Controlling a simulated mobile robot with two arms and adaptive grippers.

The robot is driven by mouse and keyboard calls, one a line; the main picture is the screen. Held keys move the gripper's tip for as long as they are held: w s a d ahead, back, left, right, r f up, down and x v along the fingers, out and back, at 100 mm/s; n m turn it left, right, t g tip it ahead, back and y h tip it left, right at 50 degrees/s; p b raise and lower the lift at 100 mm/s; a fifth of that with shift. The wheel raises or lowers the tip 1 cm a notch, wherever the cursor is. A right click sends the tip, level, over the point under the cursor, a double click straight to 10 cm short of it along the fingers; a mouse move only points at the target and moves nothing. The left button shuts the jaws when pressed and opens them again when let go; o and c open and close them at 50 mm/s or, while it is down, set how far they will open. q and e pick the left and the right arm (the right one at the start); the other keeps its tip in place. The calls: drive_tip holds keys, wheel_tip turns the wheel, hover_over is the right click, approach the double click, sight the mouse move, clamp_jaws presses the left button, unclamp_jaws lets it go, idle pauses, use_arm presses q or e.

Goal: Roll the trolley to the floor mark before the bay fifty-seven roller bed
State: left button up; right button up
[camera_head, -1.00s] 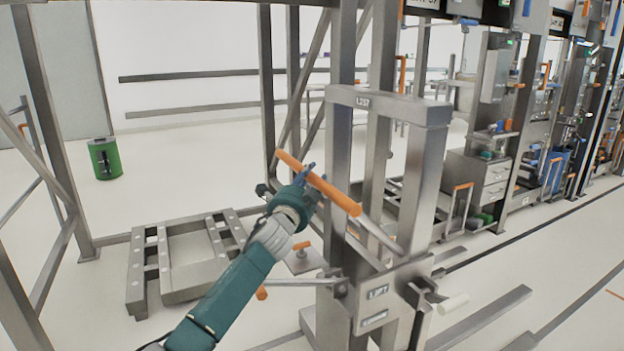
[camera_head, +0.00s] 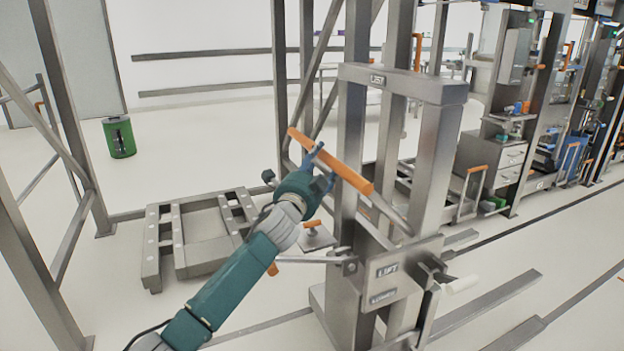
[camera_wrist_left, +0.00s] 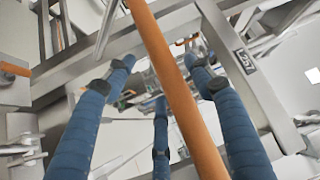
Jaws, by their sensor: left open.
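My left gripper (camera_head: 318,168) is at the bar's left half. In the left wrist view its blue fingers (camera_wrist_left: 163,78) are spread open, with the orange bar (camera_wrist_left: 178,85) passing between them; I cannot tell whether they touch it. My right gripper is out of view. I cannot make out the floor mark.
A low grey frame (camera_head: 207,267) lies on the floor left of the trolley. A green bin (camera_head: 118,137) stands at the back left. Steel rack posts (camera_head: 72,120) rise at the left. Grey floor rails (camera_head: 485,306) lie right of the trolley. Pale floor is open at the right.

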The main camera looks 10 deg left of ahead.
use_arm(q)
drive_tip(key=s+f, duration=0.1)
drive_tip(key=s, duration=0.7)
drive_tip(key=shift+s+a+f, duration=0.2)
drive_tip(key=shift+s+a, duration=0.05)
drive_tip(key=shift+a, duration=0.2)
drive_tip(key=shift+c, duration=0.2)
